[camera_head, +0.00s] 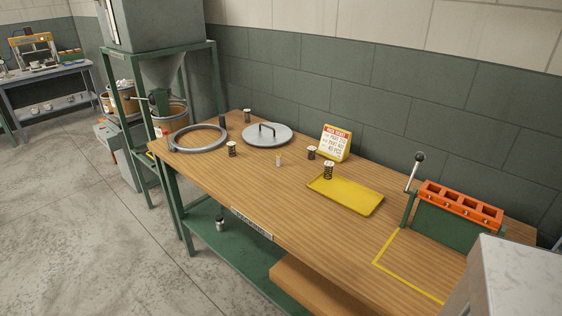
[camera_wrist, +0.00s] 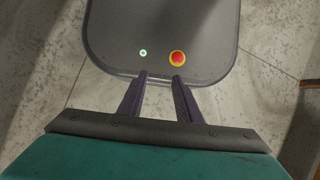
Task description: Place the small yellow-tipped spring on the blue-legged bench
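Several small dark coil springs with pale ends stand on the wooden bench (camera_head: 262,200) in the head view: a back one (camera_head: 247,115), a left one (camera_head: 232,149), a middle one (camera_head: 311,153) and one by the yellow tray (camera_head: 328,170). A smaller, pale yellowish piece (camera_head: 278,160) stands among them; yellow tips are too small to confirm. A bench with grey-blue legs (camera_head: 82,118) stands far left. My gripper (camera_wrist: 161,76) shows only in the wrist view, fingers apart and empty, far from any spring.
The wooden bench has green legs. It holds a grey ring (camera_head: 199,138), a lidded disc (camera_head: 267,135), a yellow tray (camera_head: 345,196), a sign (camera_head: 335,142) and an orange-topped lever device (camera_head: 459,205). A hopper frame (camera_head: 126,95) stands left. The concrete floor (camera_head: 75,220) is clear.

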